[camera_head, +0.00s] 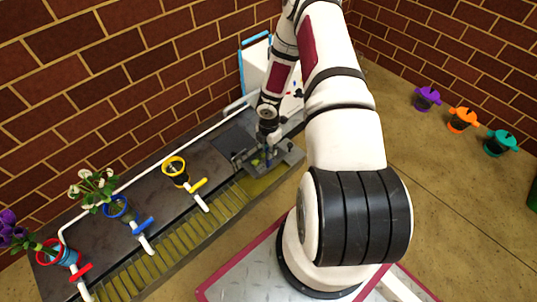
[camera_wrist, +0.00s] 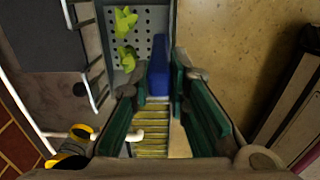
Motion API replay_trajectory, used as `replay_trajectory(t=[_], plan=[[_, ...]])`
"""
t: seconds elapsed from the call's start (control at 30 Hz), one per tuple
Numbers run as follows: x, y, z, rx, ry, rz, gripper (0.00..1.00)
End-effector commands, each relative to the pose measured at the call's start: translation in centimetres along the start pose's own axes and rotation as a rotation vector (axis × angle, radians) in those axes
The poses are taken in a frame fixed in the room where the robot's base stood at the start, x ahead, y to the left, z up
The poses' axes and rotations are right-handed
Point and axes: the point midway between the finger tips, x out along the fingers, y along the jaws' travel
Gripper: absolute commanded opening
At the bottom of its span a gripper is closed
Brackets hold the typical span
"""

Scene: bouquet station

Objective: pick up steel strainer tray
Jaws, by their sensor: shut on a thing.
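The steel strainer tray (camera_wrist: 145,22) is a grey plate with rows of round holes, seen at the top of the wrist view. Two yellow-green pieces (camera_wrist: 125,20) lie on it. In the head view the tray (camera_head: 290,158) is at the right end of the counter, partly hidden by my gripper (camera_head: 266,148). The exact contact is hard to see.
A metal rail frame (camera_wrist: 89,60) stands left of the tray. A slatted yellowish trough (camera_head: 170,235) runs along the counter's front. Yellow (camera_head: 175,170), blue (camera_head: 117,208) and red (camera_head: 50,252) ringed holders line the counter (camera_head: 150,185). Open floor (camera_head: 430,160) is to the right.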

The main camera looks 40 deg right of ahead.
Motion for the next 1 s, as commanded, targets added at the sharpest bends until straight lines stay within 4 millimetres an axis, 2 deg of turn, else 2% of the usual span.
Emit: replay_trajectory(t=[0.03, 0.2, 1.0], plan=[[-1.0, 0.1, 0.0, 0.0, -0.001, 0.001, 0.0], [-2.4, 0.1, 0.0, 0.0, 0.0, 0.001, 0.0], [-6.8, 0.1, 0.0, -0.001, 0.0, 0.001, 0.0]])
